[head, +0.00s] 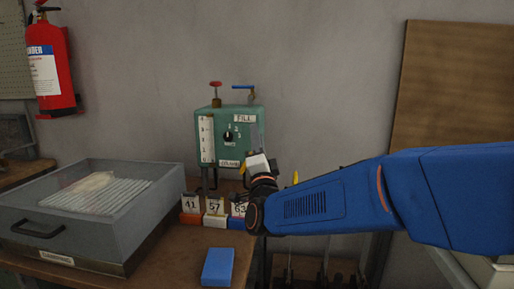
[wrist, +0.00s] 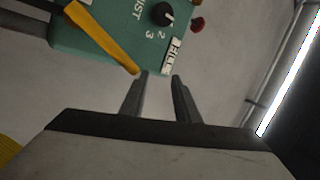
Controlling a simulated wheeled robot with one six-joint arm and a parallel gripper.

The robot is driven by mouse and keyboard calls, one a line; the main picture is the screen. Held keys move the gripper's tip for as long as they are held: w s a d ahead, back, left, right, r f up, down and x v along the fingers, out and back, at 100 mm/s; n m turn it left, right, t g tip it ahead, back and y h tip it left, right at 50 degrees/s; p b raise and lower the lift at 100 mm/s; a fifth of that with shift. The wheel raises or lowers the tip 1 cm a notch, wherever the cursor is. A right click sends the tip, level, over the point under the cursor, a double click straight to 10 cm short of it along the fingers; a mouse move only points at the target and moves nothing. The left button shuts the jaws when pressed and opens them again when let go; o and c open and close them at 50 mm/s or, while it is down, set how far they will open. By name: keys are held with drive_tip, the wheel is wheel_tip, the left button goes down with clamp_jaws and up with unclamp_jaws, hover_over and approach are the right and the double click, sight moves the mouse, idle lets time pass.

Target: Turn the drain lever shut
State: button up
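The green steam box (head: 229,138) stands at the back of the bench, with a FILL label, a black dial and a lower label that seems to read DRAIN. In the wrist view, a yellow bar (wrist: 101,36), likely the drain lever, lies slantwise across the green box (wrist: 120,20). In the head view only a small yellow tip (head: 295,177) shows beyond my arm; I cannot tell if it is the same part. My gripper (wrist: 160,75) is open and empty. Its left fingertip appears close to the bar's end; contact is unclear. My gripper (head: 254,137) hides the box's lower right in the head view.
A blue-handled lever (head: 244,87) and a red knob (head: 215,84) sit on top of the box. Numbered cards (head: 214,206) and a blue block (head: 217,267) are in front. A wooden board (head: 455,85) leans right.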

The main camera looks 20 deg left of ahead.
drive_tip(key=shift+c, duration=0.4)
drive_tip(key=shift+s, duration=0.1)
clamp_jaws()
drive_tip(key=s+f+n+g+y, duration=0.1)
drive_tip(key=s+f+n+g, duration=0.35)
drive_tip(key=n, duration=1.05)
drive_tip(key=s+f+n+g+y, duration=0.1)
drive_tip(key=s+f+n, duration=0.1)
drive_tip(key=s+n, duration=0.9)
drive_tip(key=w+a+n, duration=0.2)
drive_tip(key=w+n, duration=0.1)
drive_tip(key=w, duration=0.9)
drive_tip(key=shift+a, duration=0.15)
